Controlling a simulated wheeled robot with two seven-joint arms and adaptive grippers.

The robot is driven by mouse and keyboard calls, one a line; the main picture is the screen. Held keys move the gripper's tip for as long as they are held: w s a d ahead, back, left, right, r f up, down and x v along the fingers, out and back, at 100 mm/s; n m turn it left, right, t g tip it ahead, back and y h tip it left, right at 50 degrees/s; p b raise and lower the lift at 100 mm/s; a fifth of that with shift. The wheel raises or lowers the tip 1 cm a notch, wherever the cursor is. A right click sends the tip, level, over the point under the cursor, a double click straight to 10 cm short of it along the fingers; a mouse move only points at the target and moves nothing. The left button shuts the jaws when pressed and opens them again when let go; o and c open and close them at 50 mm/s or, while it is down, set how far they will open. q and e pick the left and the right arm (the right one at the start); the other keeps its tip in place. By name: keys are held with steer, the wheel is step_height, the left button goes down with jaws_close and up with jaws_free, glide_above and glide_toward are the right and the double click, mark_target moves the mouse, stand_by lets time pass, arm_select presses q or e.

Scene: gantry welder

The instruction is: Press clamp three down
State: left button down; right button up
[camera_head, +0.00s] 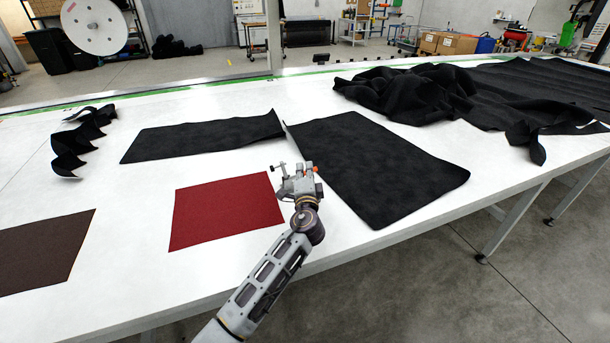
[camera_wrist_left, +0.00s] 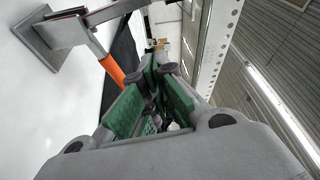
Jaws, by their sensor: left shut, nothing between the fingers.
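A toggle clamp shows in the left wrist view, with a grey flat base (camera_wrist_left: 48,45), metal bars and an orange handle (camera_wrist_left: 112,70). The handle lies just left of my left gripper (camera_wrist_left: 160,78), whose green-padded fingers are shut and empty. I cannot tell whether they touch it. In the head view my left gripper (camera_head: 296,183) is over the table between the red square and the large black piece. Small orange and metal parts of the clamp (camera_head: 278,168) show around it; my gripper and wrist hide the rest. No clamp number is readable. My right gripper is not in view.
The white table (camera_head: 130,285) carries a red square (camera_head: 225,210), a brown piece (camera_head: 45,250), flat black pieces (camera_head: 375,165) and a crumpled black cloth heap (camera_head: 420,90). A wavy black strip (camera_head: 78,140) lies at the left. Bare tabletop shows between the pieces.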

arm_select(q)
steer(key=shift+w+a+f+p, duration=0.15)
steer(key=shift+w+a+p, duration=0.35)
steer(key=shift+a, duration=0.45)
steer(key=shift+w+a+f+p, duration=0.1)
steer(key=shift+w+a+p, duration=0.2)
steer(key=shift+w+a, duration=0.55)
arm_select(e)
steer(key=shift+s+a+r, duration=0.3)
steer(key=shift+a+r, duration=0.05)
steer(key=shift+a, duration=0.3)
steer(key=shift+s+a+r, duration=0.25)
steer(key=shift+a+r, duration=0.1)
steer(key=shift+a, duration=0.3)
arm_select(q)
steer(key=shift+s, duration=0.15)
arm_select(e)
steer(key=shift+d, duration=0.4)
arm_select(q)
steer(key=shift+a, duration=0.2)
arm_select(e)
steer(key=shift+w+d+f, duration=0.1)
